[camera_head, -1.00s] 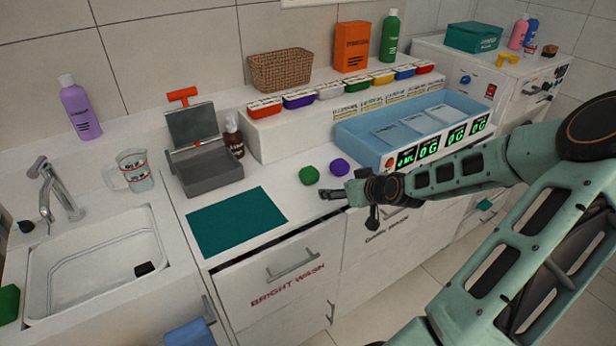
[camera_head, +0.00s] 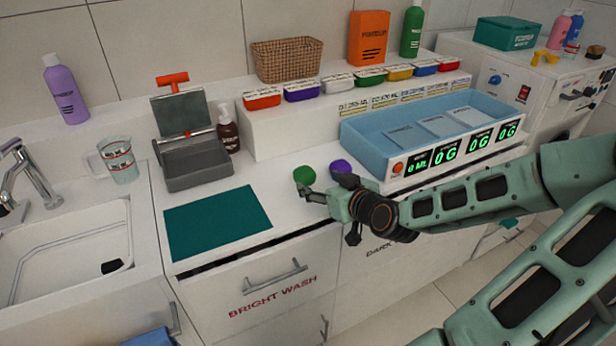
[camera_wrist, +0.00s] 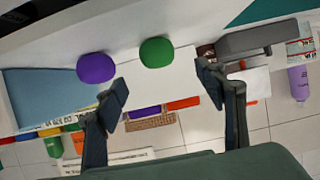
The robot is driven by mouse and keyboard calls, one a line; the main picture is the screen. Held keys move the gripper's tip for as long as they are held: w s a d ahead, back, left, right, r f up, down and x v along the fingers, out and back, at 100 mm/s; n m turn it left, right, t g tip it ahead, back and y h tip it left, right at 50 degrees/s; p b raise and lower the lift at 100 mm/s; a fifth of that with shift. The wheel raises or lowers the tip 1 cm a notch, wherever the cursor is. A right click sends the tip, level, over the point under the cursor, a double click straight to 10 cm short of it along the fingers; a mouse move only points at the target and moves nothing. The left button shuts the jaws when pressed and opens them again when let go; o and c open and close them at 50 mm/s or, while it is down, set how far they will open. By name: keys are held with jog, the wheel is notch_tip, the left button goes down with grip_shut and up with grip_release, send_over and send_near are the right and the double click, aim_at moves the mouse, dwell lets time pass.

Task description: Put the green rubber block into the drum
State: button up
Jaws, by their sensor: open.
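A rounded green block (camera_head: 304,175) lies on the white counter beside a rounded purple one (camera_head: 342,167). My gripper (camera_head: 308,196) is just in front of the green block, low over the counter edge. In the wrist view the fingers (camera_wrist: 164,86) are open and empty. The green block (camera_wrist: 157,52) shows beyond the gap between them, and the purple block (camera_wrist: 96,68) lies beyond the left finger. I cannot tell from the head view whether a finger touches the green block. I cannot make out a drum in either view.
A teal mat (camera_head: 212,222) and a grey open-lidded box (camera_head: 196,168) are to the left. A blue tray with green displays (camera_head: 365,148) stands close on the right. Drawers with handles (camera_head: 274,277) are below the counter; the sink (camera_head: 70,245) is far left.

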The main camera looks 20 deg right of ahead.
aim_at(308, 177)
jog(key=b+x, duration=0.1)
jog(key=x, duration=0.3)
jog(key=shift+w+a+f, duration=0.1)
jog(key=shift+w+f, duration=0.1)
jog(key=shift+w, duration=0.1)
jog(key=shift+b+x, duration=0.65)
jog(key=shift+x, duration=2.35)
jog(key=shift+d+f, duration=0.15)
jog(key=shift+d, duration=0.1)
jog(key=shift+c, duration=0.5)
jog(key=c, duration=1.4)
jog(key=shift+o, duration=0.2)
